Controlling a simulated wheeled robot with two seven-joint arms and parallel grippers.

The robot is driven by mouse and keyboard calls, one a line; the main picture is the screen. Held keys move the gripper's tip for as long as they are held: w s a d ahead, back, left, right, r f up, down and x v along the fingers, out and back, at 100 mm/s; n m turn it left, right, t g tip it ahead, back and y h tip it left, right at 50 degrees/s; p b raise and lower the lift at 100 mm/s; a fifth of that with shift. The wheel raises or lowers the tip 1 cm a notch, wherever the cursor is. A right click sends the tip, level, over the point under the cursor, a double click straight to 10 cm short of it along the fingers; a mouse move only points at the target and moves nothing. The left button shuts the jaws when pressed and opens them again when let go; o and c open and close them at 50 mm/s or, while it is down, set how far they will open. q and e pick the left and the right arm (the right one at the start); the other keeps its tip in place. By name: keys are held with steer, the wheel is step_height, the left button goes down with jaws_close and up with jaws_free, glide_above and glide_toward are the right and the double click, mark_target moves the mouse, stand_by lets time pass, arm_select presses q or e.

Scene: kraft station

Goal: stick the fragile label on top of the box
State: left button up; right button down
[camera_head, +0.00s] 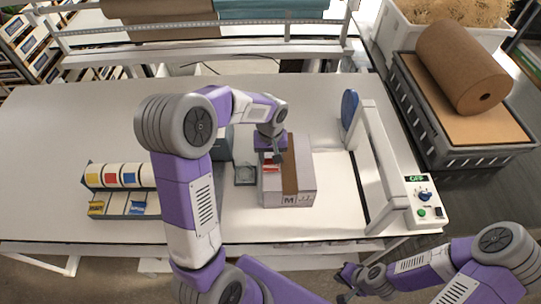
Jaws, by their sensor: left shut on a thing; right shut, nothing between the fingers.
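The box (302,185) stands on the white table, grey-white with a brown tape strip (290,170) along its top and a printed mark on its front. My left gripper (272,156) is over the left part of the box top, pointing down. It is shut on a small red and white label (270,166), which is at or just above the box top; I cannot tell whether it touches. My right gripper (345,285) is shut and empty, low in front of the table's front edge.
A label dispenser (121,176) with several coloured rolls stands left. A small dark square pad (245,174) lies left of the box. A frame-like machine (378,165) with a control panel (424,200) stands right.

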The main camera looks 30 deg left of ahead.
arm_select(q)
steer(key=shift+f+b, duration=0.4)
steer(key=shift+f, duration=0.05)
stand_by(0.6)
steer(key=o, duration=1.1)
steer(key=shift+r, duration=0.15)
steer(key=shift+r+p, duration=1.7)
steer(key=shift+r, duration=0.5)
